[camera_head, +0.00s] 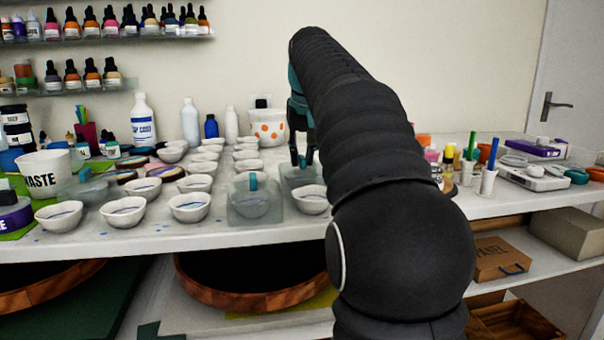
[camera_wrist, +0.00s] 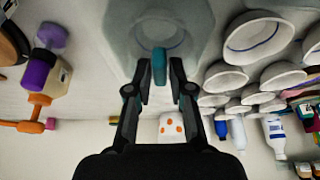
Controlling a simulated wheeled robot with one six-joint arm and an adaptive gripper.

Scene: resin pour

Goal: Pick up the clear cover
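A clear cover (camera_head: 299,176) with a teal handle is at the front middle of the table, partly hidden by my arm and gripper. In the wrist view the clear cover (camera_wrist: 125,35) sits over a white bowl, and its teal handle (camera_wrist: 159,66) points toward me. My gripper (camera_head: 302,160) is directly above this cover, pointing down. In the wrist view my gripper (camera_wrist: 161,75) has its two fingers on either side of the handle, with a small gap showing on each side. A second clear cover (camera_head: 240,207) with a teal handle stands over a bowl just to the left.
Several white bowls (camera_head: 190,207) fill the table to the left. A spotted white pot (camera_head: 271,130) and bottles (camera_head: 190,122) stand behind. Cups with pens (camera_head: 488,180) are at right. A waste tub (camera_head: 45,175) is at far left.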

